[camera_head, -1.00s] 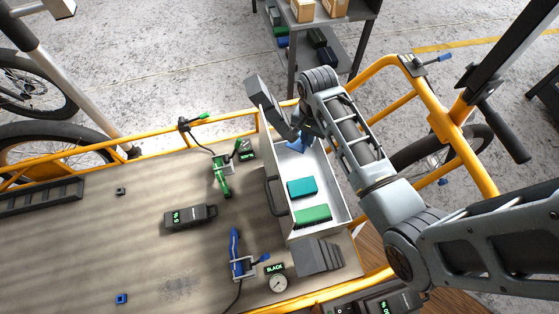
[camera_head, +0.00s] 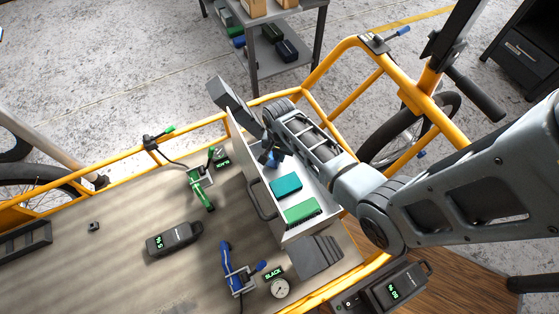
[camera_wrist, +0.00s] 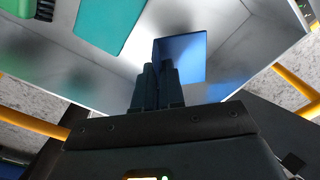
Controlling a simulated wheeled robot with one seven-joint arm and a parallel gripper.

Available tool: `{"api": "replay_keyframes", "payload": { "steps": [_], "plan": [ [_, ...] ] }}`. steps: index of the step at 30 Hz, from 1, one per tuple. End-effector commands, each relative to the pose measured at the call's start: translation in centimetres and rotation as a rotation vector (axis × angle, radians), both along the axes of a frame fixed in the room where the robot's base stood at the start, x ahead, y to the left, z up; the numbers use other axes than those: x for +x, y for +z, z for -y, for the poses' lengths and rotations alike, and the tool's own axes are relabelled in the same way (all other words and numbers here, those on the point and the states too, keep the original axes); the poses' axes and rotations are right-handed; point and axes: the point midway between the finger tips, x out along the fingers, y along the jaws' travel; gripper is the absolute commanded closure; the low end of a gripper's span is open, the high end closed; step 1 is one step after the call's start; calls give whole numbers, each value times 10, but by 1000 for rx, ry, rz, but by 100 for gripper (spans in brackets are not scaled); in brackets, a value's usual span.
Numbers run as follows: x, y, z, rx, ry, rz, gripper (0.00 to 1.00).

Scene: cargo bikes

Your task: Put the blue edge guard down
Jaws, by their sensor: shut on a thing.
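The blue edge guard (camera_wrist: 190,55) is between the fingertips of my gripper (camera_wrist: 158,72) in the wrist view. My gripper is shut on it and is inside the white open box. In the head view my gripper (camera_head: 270,147) is at the far end of the box, and only a little of the blue guard (camera_head: 273,159) shows beneath it. The wrist view has the box's pale floor behind the guard. Whether the guard touches the floor I cannot tell.
The white box (camera_head: 329,196) also holds a teal block (camera_head: 285,186) and a green brush (camera_head: 302,210). It stands on the cargo bike's wooden deck (camera_head: 110,265). Yellow rails (camera_head: 325,72) surround the deck.

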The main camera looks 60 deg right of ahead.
Motion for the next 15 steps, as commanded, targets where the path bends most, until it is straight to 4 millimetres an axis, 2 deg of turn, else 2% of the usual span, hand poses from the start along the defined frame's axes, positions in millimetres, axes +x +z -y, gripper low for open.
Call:
{"api": "replay_keyframes", "payload": {
  "steps": [7, 15],
  "plan": [
    [0, -34, 0, 1, 1, -1, 100],
    [0, -37, 0, 0, 1, 0, 100]
  ]
}}
